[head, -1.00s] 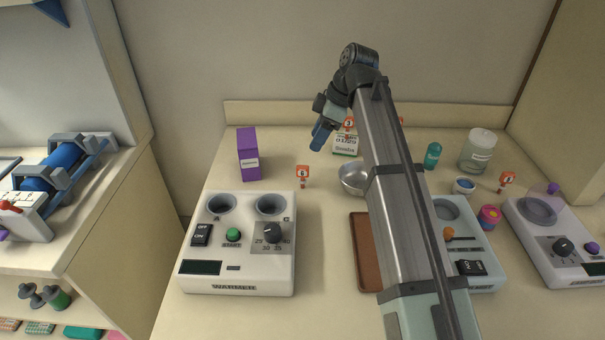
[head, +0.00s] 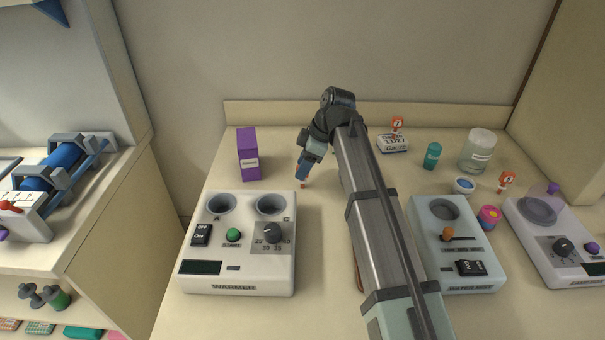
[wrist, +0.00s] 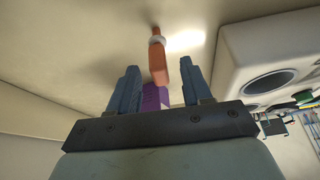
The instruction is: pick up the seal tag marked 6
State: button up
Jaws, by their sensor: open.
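An orange seal tag (wrist: 158,62) stands upright between my two finger tips in the wrist view, with a gap on each side. In the head view only its small orange foot (head: 303,185) shows below my gripper (head: 301,172), behind the white warmer. Its number is hidden now. My gripper's blue fingers are open around the tag and also show in the wrist view (wrist: 158,88). Other orange tags stand at the back right (head: 397,124) and by the right-hand device (head: 506,179); their marks are too small to read surely.
A purple box (head: 248,155) stands left of my gripper. The warmer (head: 262,283) is in front, close by. A pale blue device (head: 455,255), teal bottle (head: 432,156) and glass jar (head: 478,152) are to the right. My arm hides the middle of the counter.

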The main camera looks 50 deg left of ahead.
jog(key=shift+s+a+f, duration=0.1)
jog(key=shift+s+f, duration=0.05)
jog(key=shift+f, duration=0.35)
jog(key=shift+c, duration=0.2)
grip_shut()
jog(key=shift+r, duration=0.15)
